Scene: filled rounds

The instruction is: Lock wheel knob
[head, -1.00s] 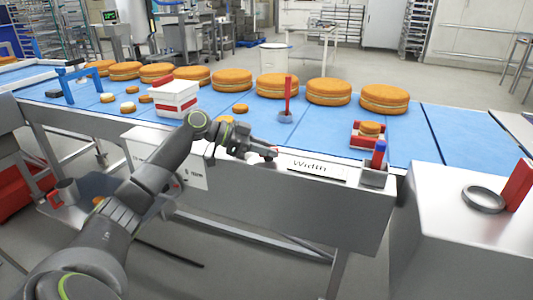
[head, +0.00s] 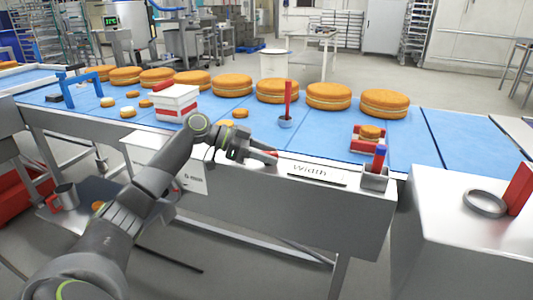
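My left gripper (head: 262,156) is in front of the conveyor's near edge, at the left end of a white plate marked "Width" (head: 312,171). A small red part shows at its fingertips; I cannot tell whether it is gripped or just behind them. No wheel knob can be made out clearly; the gripper may hide one. A grey holder (head: 374,180) with a red and blue upright piece (head: 379,158) stands at the right end of the plate. My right gripper is not in view.
Large round cakes (head: 328,97) line the far side of the blue conveyor (head: 330,130). A red and white box (head: 176,103) and a red post (head: 288,100) stand on it. At right, a metal cabinet (head: 440,215) bears a grey ring (head: 484,204) and a red block (head: 520,188).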

